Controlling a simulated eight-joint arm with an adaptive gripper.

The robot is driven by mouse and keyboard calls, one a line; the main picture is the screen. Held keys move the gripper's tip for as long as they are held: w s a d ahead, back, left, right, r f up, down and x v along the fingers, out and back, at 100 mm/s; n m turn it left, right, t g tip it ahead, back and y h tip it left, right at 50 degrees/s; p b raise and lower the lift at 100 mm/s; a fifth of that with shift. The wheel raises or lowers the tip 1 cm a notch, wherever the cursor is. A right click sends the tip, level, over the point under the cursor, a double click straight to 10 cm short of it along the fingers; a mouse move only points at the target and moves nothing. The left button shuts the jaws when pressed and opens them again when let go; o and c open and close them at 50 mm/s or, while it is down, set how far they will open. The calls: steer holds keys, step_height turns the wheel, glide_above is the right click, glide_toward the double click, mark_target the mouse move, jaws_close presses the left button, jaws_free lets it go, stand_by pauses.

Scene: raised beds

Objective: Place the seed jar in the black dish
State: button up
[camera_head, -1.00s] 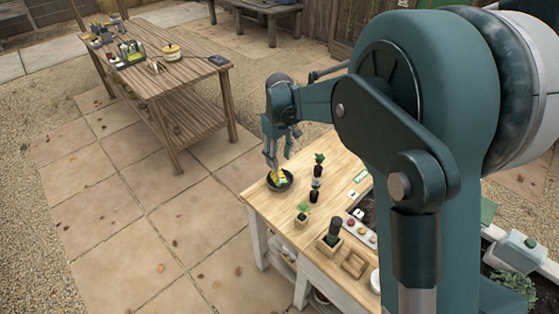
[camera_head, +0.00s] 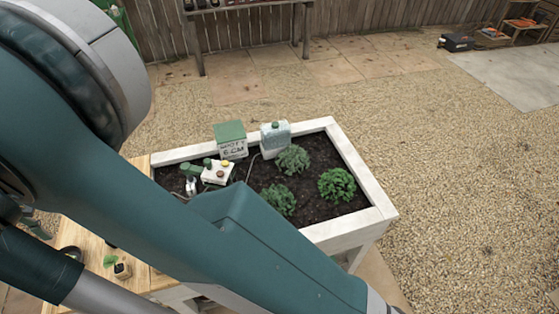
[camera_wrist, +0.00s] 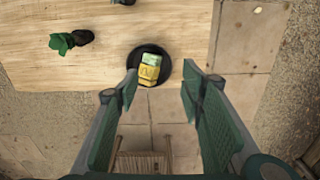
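The black dish (camera_wrist: 135,60) is on the wooden tabletop near its edge in the wrist view. A small yellow-and-green item, which looks like the seed jar (camera_wrist: 149,71), sits inside the dish; I cannot tell whether it stands upright or lies tilted. My gripper (camera_wrist: 160,84) is open, with its two green fingers apart and nothing between them. The fingers point toward the dish but are apart from the jar. In the head view, my arm covers much of the left side, and I cannot clearly make out the jar there.
A dark pot with a green top (camera_wrist: 70,40) lies on the tabletop left of the dish. In the head view, a white planter bed (camera_head: 375,218) holds soil, several plants and a white jug (camera_head: 275,140). Gravel lies open to the right.

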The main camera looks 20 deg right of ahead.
steer(key=w+d+r+m, duration=0.1)
steer(key=w+d+r, duration=0.25)
steer(key=d, duration=0.35)
steer(key=w+d+r+m+t+y, duration=0.1)
steer(key=w+d+r+m, duration=0.15)
steer(key=d+r, duration=0.35)
steer(key=w+d+r+m, duration=0.1)
steer(key=w+d+r, duration=0.3)
steer(key=d, duration=0.4)
steer(key=d+r+m+t, duration=0.15)
steer(key=d+r, duration=0.25)
steer(key=d, duration=0.7)
steer(key=d+r+m+t, duration=0.1)
steer(key=d+r+m, duration=0.15)
steer(key=d, duration=0.85)
steer(key=s+d+r+m+t, duration=0.1)
steer(key=s+d+r+m, duration=0.15)
steer(key=d, duration=0.65)
steer(key=s+d+r+m, duration=0.1)
steer(key=s+d, duration=0.2)
steer(key=d, duration=0.7)
steer(key=s+d+f+m+t+h, duration=0.1)
steer(key=s+d+f+m, duration=0.3)
steer(key=s+d, duration=0.8)
steer(key=d+m+t, duration=0.1)
steer(key=d, duration=0.3)
steer(key=shift+s+d+f+t, duration=0.2)
steer(key=shift+s+f+t, duration=0.15)
steer(key=shift+f, duration=0.05)
